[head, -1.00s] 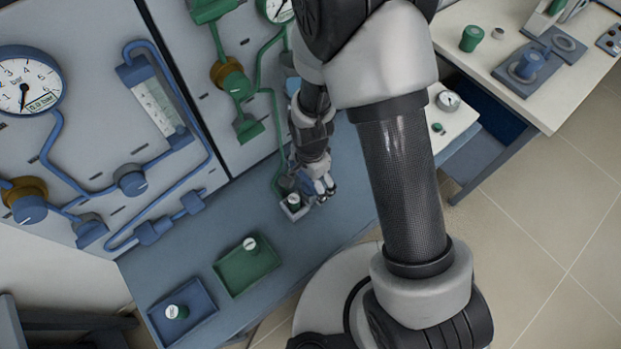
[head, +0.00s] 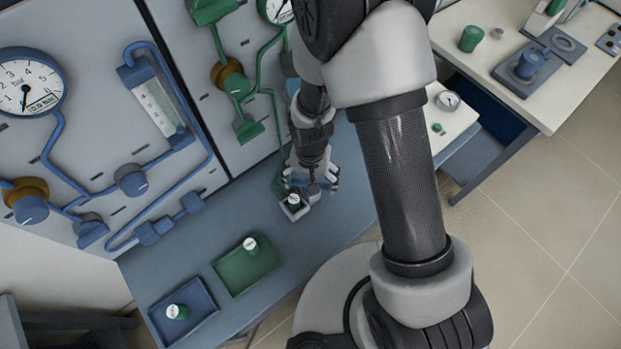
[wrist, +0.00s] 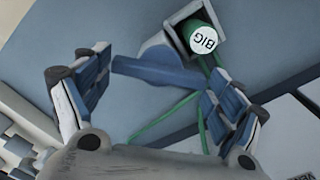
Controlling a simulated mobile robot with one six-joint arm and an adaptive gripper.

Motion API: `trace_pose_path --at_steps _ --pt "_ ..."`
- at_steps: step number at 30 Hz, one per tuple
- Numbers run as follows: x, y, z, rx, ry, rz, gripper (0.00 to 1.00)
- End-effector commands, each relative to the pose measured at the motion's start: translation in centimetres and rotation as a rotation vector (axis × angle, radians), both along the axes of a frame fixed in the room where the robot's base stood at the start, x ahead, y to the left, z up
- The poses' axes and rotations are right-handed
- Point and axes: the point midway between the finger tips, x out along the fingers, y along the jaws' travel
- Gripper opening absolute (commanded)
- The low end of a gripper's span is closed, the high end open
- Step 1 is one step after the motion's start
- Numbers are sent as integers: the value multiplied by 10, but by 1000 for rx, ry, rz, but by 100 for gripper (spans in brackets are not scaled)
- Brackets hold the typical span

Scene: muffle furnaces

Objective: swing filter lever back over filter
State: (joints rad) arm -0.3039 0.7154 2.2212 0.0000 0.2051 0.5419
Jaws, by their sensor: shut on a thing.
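The filter is a green cylinder with a white top marked "BIG" (wrist: 203,40). It sits in a square grey holder on the bench, and its top is uncovered in the wrist view. It also shows small in the head view (head: 293,200). The filter lever (wrist: 155,73) is a blue bar beside the holder, next to a rounded grey part. My gripper (wrist: 157,72) has its blue-padded fingers at either end of the bar and is shut on it. In the head view my gripper (head: 312,180) is just behind the holder; the lever is hard to make out there.
A green tray (head: 232,283) and a blue tray (head: 160,326), each holding a small white-topped cylinder, lie on the bench at the lower left. The panel with blue and green pipes (head: 205,165) stands close behind. Bench space between holder and green tray is clear.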

Motion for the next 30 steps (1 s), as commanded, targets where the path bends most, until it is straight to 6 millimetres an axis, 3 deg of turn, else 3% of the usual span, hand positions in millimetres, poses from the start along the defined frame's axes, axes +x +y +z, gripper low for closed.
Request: trace_pose_path --at_steps 18,30 --pt "0 0 0 0 0 568 63" --pt "0 0 0 0 0 794 63"
